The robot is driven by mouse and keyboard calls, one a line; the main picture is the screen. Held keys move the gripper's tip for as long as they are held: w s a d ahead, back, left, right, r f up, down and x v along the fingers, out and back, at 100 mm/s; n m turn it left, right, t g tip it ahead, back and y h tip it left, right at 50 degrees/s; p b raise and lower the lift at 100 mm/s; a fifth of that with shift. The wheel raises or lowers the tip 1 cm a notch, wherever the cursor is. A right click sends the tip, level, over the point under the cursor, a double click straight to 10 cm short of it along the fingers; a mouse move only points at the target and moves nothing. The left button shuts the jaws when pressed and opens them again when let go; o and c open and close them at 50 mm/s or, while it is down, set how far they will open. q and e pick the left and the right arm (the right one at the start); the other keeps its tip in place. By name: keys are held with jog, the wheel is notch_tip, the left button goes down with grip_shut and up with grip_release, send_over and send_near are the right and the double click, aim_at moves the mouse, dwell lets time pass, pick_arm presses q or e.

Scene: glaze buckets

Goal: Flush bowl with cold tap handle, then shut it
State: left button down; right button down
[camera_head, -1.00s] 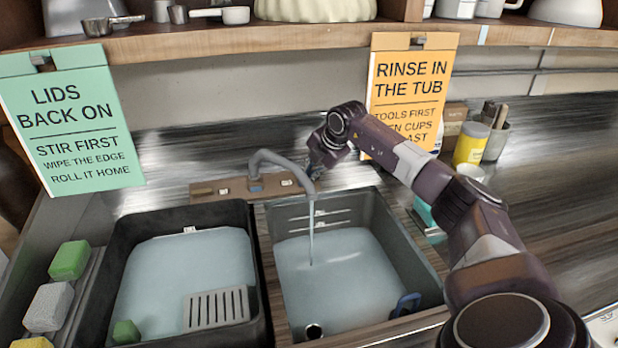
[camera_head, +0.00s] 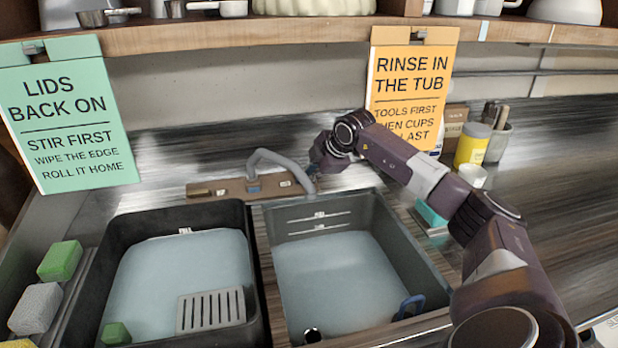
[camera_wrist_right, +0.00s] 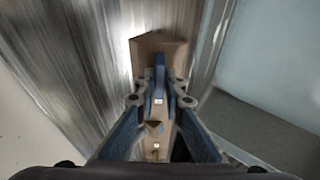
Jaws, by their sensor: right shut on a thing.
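The grey tap spout (camera_head: 268,158) rises from a brown tap board (camera_head: 222,187) behind the sinks. No water falls from it. The right sink bowl (camera_head: 390,235), grey-walled, holds still, pale blue water. My right gripper (camera_head: 318,165) is at the right end of the tap board, beside the spout tip. My left gripper is out of view.
A black tub (camera_head: 120,240) of water with a slotted grey plate (camera_head: 212,311) stands left of the bowl. Sponges (camera_head: 60,260) lie at far left. A yellow jar (camera_head: 471,146) and a white cup (camera_head: 473,176) stand right of my arm. A shelf (camera_head: 300,36) runs above.

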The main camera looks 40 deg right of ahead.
dwell(0.3)
jog(key=c, duration=2)
grip_release()
notch_tip(320, 180, up, 10)
